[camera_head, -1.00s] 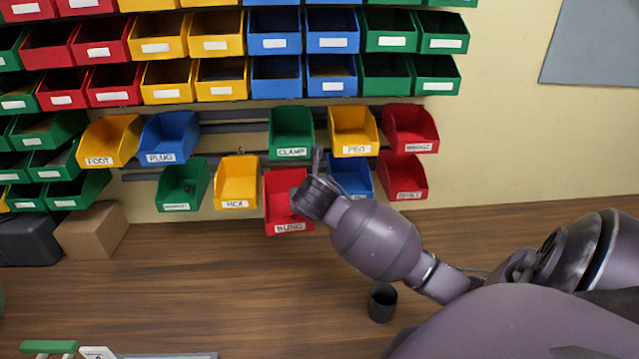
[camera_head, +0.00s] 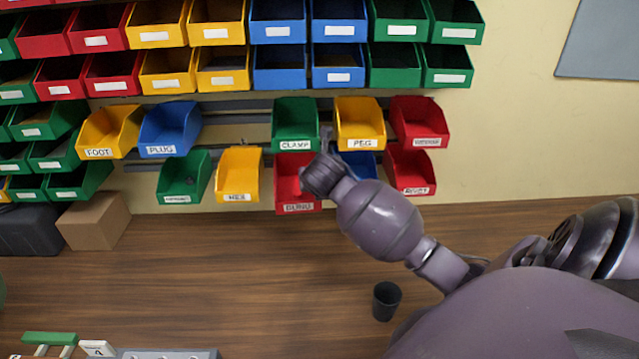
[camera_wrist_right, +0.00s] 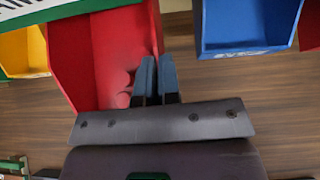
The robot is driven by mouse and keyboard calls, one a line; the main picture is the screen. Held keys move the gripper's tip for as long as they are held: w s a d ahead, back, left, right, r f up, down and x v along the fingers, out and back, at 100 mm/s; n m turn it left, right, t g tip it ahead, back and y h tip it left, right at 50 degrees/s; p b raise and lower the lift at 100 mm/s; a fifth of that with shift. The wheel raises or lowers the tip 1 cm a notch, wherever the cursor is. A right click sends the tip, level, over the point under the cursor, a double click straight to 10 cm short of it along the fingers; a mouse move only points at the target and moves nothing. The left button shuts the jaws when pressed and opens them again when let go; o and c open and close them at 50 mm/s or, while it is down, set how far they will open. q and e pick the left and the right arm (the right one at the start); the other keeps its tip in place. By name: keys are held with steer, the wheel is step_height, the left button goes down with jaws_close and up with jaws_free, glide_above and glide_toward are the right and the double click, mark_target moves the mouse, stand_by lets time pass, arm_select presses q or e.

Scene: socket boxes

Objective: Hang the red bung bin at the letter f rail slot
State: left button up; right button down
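The red bung bin (camera_head: 289,178) is in the lower rail row, between the yellow HEX bin (camera_head: 238,176) and a blue bin (camera_head: 359,163), just under the green CLAMP bin (camera_head: 296,125). Its label faces front. My right gripper (camera_head: 324,150) is at the bin's right side. In the right wrist view its two fingers (camera_wrist_right: 156,78) are close together around the right side wall of the red bin (camera_wrist_right: 108,50). I cannot tell whether the bin's back touches the rail (camera_head: 235,145). The slot letter f is not readable. My left gripper is not in view.
Red bins (camera_head: 411,170) hang right of the blue bin, and a yellow PEG bin (camera_head: 359,124) is above it. A green bin (camera_head: 184,177) hangs left of HEX. A dark cup (camera_head: 386,301) and a cardboard box (camera_head: 94,221) stand on the wooden surface.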

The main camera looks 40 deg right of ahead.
steer(key=shift+w+d, duration=1.8)
steer(key=shift+w, duration=0.3)
steer(key=shift+w+d, duration=0.15)
steer(key=shift+w, duration=0.05)
steer(key=shift+w+d+m, duration=0.3)
steer(key=shift+w+d, duration=0.2)
steer(key=shift+w, duration=0.1)
steer(key=shift+r, duration=0.35)
steer(key=shift+r+g, duration=0.25)
steer(key=shift+g, duration=0.05)
steer(key=shift+w+d+f, duration=0.1)
steer(key=shift+d, duration=0.05)
